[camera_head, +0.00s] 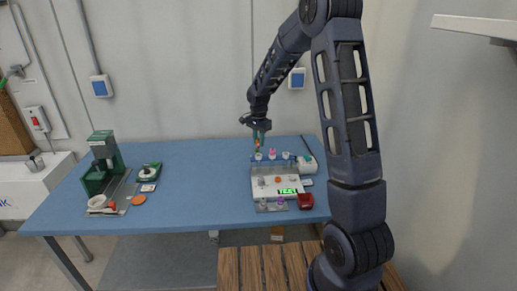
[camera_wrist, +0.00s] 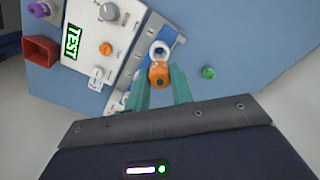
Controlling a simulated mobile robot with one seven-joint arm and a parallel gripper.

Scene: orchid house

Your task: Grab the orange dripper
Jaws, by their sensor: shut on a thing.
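The orange dripper (camera_wrist: 160,76) is between the two green fingers of my gripper (camera_wrist: 161,82) in the wrist view. The fingers are shut on it. In the head view my gripper (camera_head: 259,136) is above the back left of the white test board (camera_head: 262,190), and the dripper shows as a small orange spot (camera_head: 257,143). A white round cup (camera_wrist: 158,50) lies right beyond the dripper in the wrist view. I cannot tell whether the dripper touches it.
The board bears a lit TEST display (camera_head: 288,191), an orange knob (camera_wrist: 106,49) and a grey knob (camera_wrist: 109,12). A green press (camera_head: 101,160) and an orange disc (camera_head: 138,200) are at left. The blue table's middle (camera_head: 205,180) is clear.

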